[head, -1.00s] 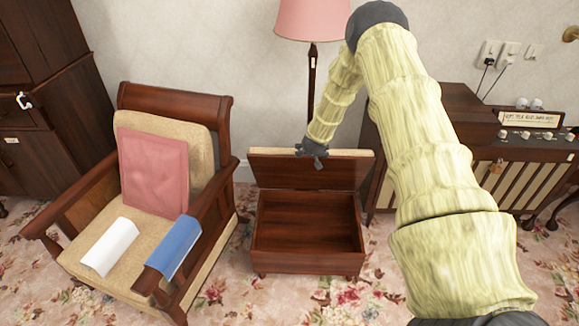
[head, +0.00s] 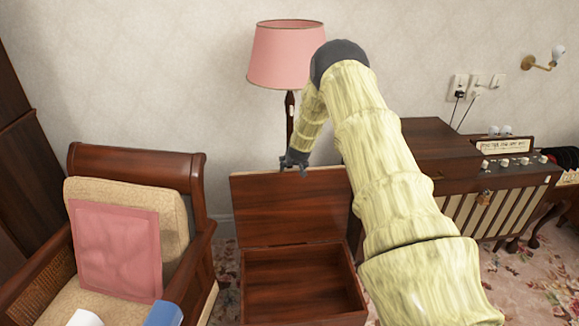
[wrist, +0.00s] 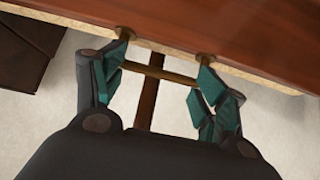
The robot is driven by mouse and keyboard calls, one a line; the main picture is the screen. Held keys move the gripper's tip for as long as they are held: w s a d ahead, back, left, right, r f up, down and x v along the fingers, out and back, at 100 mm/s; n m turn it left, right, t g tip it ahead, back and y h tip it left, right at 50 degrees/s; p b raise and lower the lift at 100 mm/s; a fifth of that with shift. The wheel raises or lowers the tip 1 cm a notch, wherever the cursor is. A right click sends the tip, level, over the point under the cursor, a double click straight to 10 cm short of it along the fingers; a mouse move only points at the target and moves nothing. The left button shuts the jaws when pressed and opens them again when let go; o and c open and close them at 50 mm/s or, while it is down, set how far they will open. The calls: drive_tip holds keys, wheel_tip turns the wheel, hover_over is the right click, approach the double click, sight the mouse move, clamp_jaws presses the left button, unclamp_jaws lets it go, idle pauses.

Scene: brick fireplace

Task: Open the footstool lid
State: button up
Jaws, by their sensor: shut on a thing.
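The footstool is a dark wooden box with a hinged lid (head: 290,218). In the head view the lid stands raised at the back, close to upright, and the box (head: 300,275) below is open and looks empty. My gripper (head: 295,165) is at the lid's top edge. In the wrist view my gripper (wrist: 164,62) is shut on a thin brass handle (wrist: 160,74), with a finger near each end of the bar. The lid's wooden face and pale edge (wrist: 265,80) fill the top of that view. The grip is partly hidden in the head view.
An armchair (head: 150,160) with a pink cushion (head: 115,250) stands close on the left. A floor lamp (head: 285,55) is behind the lid. A wooden cabinet with knobs (head: 435,150) stands at the right. Patterned carpet (head: 520,275) is bare at the lower right.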

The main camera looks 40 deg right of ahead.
drive_tip(key=shift+s+d+f, duration=0.1)
drive_tip(key=shift+d+f, duration=0.05)
drive_tip(key=shift+d, duration=0.05)
drive_tip(key=o, duration=1.4)
drive_tip(key=shift+a, duration=0.1)
drive_tip(key=shift+a, duration=0.15)
